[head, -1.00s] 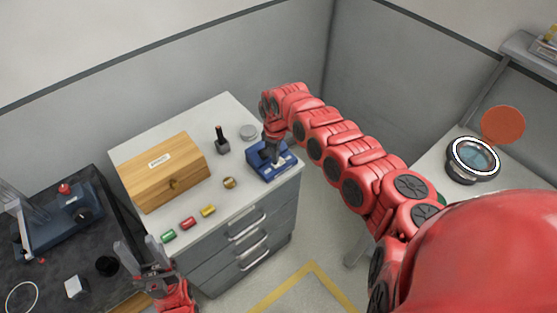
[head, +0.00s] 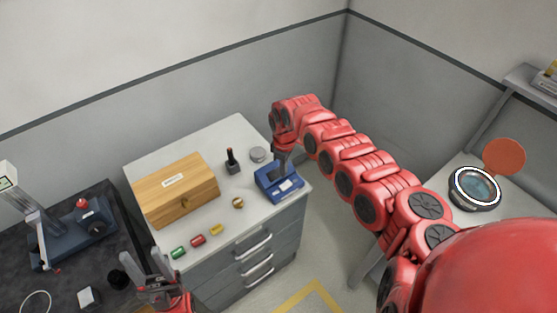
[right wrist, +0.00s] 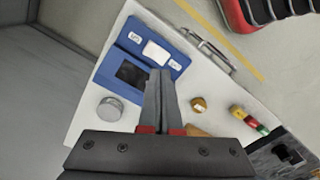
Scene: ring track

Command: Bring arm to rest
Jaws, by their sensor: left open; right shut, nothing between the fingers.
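My right arm (head: 352,168) reaches from the lower right across to the white-topped drawer cabinet. Its gripper (head: 278,166) hangs above the blue device (head: 283,186) at the cabinet's right side. In the right wrist view the gripper's fingers (right wrist: 160,78) are shut and empty, and they overlap the edge of the blue device (right wrist: 150,58). I cannot tell whether they touch it. My left gripper (head: 160,265) is open and empty at the lower left, in front of the cabinet's front left corner.
On the cabinet top (head: 207,142) stand a wooden box (head: 175,192), a dark stand (head: 232,160), a grey round tin (head: 258,154), a brass piece (head: 238,203) and small coloured cylinders (head: 198,240). A dark bench (head: 62,270) is left. A round glass-topped instrument (head: 475,188) stands right.

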